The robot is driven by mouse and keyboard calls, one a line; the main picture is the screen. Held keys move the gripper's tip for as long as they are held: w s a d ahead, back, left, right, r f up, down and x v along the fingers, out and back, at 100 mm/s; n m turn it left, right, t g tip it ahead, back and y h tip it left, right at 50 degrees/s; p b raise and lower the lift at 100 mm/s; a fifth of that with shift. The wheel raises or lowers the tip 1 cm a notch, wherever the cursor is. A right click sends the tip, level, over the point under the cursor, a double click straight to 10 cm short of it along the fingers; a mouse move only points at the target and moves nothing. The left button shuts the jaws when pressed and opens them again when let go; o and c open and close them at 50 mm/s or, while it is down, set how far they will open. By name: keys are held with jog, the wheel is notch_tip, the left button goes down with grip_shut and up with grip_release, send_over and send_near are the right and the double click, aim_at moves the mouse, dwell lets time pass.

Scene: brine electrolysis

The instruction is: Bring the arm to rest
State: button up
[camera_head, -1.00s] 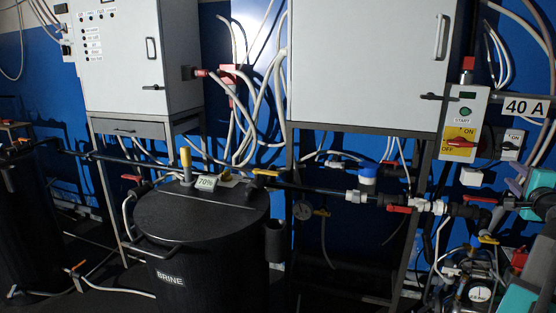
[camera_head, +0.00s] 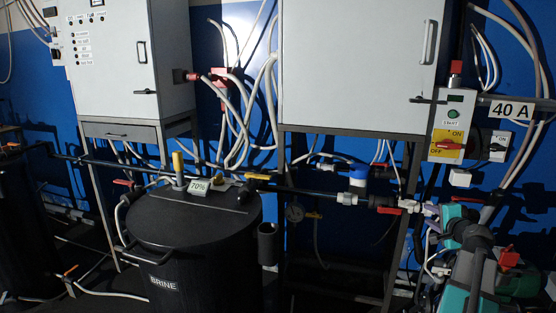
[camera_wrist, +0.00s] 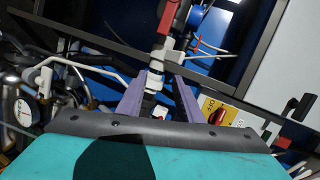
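My gripper (camera_wrist: 162,80) shows in the wrist view with its two purple fingers apart. White pipe fittings (camera_wrist: 155,78) appear in the gap between the fingers; I cannot tell how far beyond the tips they are, and nothing looks clamped. In the head view my teal and grey arm is at the lower right, in front of the pipework. The fingers are hardly visible there, close to the red-handled valve (camera_head: 389,210) on the pipe line.
The black BRINE tank (camera_head: 190,235) with a 70% label stands left of centre. Grey cabinets (camera_head: 350,70) hang above. A switch box (camera_head: 453,125) with START and ON/OFF controls is at right, beside a 40 A sign (camera_head: 511,110). A gauge (camera_wrist: 22,112) shows left in the wrist view.

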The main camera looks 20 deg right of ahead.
jog(key=w+a+f+n+g+y+p, duration=0.1)
jog(key=w+a+f+n+y, duration=0.15)
jog(key=a+f, duration=0.35)
jog(key=w+a+f+n+g+y, duration=0.1)
jog(key=w+a+f, duration=0.2)
jog(key=a+f, duration=0.3)
jog(key=s+a+f+n+g+y+p, duration=0.25)
jog(key=a+f+n+g+y, duration=0.35)
jog(key=a+f, duration=1.95)
jog(key=s+a+f+n+g+h+p, duration=0.15)
jog(key=s+a+f+n+g, duration=0.35)
jog(key=s+a, duration=0.5)
jog(key=s+a+f+n+g+p, duration=0.2)
jog(key=s+a+f+n+g, duration=0.1)
jog(key=s+a+f, duration=0.6)
jog(key=s+a+n+g+h, duration=0.2)
jog(key=s+a+n, duration=0.1)
jog(key=s, duration=0.9)
jog(key=shift+s+a+f+g+p, duration=0.15)
jog(key=shift+a+f+g+p, duration=0.1)
jog(key=shift+f+g+p, duration=0.1)
jog(key=shift+n, duration=0.25)
